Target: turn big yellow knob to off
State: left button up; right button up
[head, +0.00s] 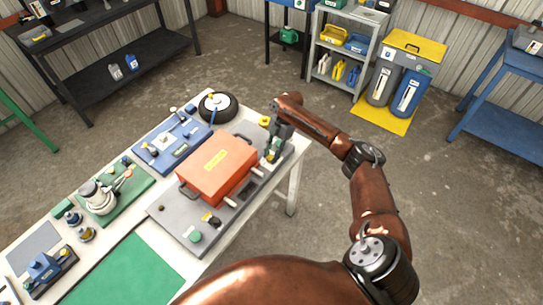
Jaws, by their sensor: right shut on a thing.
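My right arm reaches from the lower right to the far right end of the white workbench (292,165). My right gripper (272,153) points down there, over the grey plate (165,212) that carries an orange case (217,168). It is shut on a small yellow part, which I take to be the yellow knob (270,157); the fingers hide most of it, and its angle cannot be read. Another yellow round piece (264,121) shows just beyond the gripper. My left gripper is not in view.
A black wheel (217,107), a blue plate (172,142) and a green plate (112,192) with fittings lie left of the case. A green mat (130,272) lies nearer. Grey shelving (342,50) and a blue table (505,88) stand across open floor.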

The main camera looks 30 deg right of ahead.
jog(key=shift+d, duration=0.1)
jog(key=o, duration=1.2)
jog(key=shift+c, duration=0.2)
jog(key=v, duration=1.2)
